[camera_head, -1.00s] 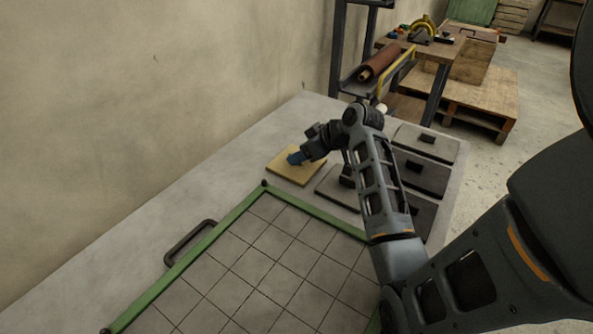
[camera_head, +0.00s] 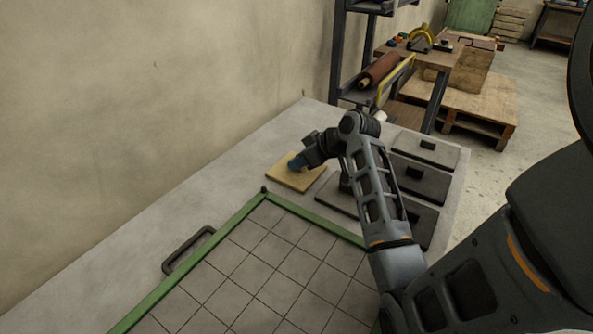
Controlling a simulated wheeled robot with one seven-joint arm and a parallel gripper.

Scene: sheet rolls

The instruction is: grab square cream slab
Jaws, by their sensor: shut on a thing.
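The square cream slab (camera_head: 287,176) lies on the grey worktop, beyond the far corner of the green-framed grid tray. My gripper (camera_head: 296,164) is at the slab's upper middle, with a blue part at its tip. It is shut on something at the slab. The fingers are small and partly hidden by the wrist, so the exact contact does not show. The slab looks flat, on or very close to the worktop.
The green-framed grid tray (camera_head: 237,209) fills the front of the worktop (camera_head: 150,258), with a dark handle (camera_head: 188,250) at its left. Several dark slabs with knobs (camera_head: 424,179) lie right of the cream slab. A wall rises behind.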

